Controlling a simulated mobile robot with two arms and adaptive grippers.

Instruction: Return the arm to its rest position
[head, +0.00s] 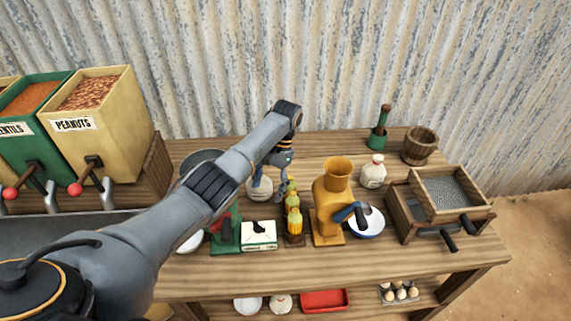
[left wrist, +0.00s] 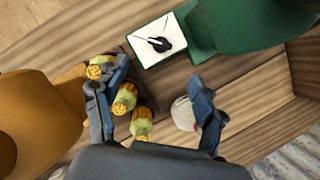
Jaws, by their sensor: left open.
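My left arm reaches in from the left over the wooden table (head: 400,262). Its left gripper (head: 282,190) points down, open, with nothing between its fingers. In the left wrist view the open fingers (left wrist: 157,88) spread wide above the table. One finger is beside a row of yellow-green corn cobs (left wrist: 125,98), overlapping it in the picture; contact cannot be told. The other finger is by a whitish rounded container (left wrist: 184,114), which it partly hides. In the head view this container (head: 259,188) is behind the gripper. My right gripper is not in view.
A yellow grinder (head: 331,207) stands right of the cobs (head: 294,224). A green scale (head: 225,238) with a white dial box (head: 259,235) is left of them. A bowl (head: 366,224), jug (head: 373,172) and sieve box (head: 446,194) are further right. Dispensers (head: 98,125) stand left.

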